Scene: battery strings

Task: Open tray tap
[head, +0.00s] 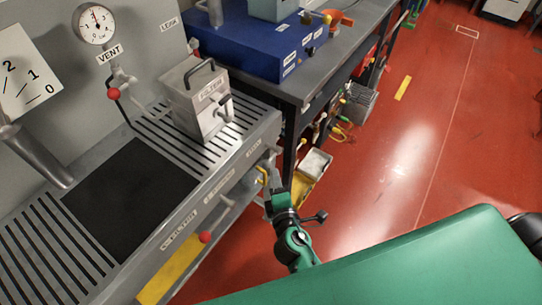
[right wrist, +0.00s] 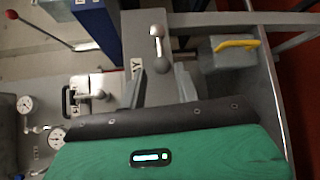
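The tap (right wrist: 157,32), a small metal lever with rounded ends, shows in the right wrist view beside a label ending in "Y" (right wrist: 136,68). My right gripper (right wrist: 160,88) is open, its two fingers apart. The lever lies just beyond the fingertips, roughly in line with the gap. I see no contact. In the head view my right gripper (head: 271,182) is at the front right corner of the grey slotted bench (head: 155,225), where it hides much of the tap area. My left gripper is not in view.
A metal box with a black handle (head: 197,97) stands on the bench, near a gauge (head: 95,24) and a red vent knob (head: 113,93). A yellow handle (right wrist: 237,43) is near the tap. Red floor (head: 400,170) is open at right.

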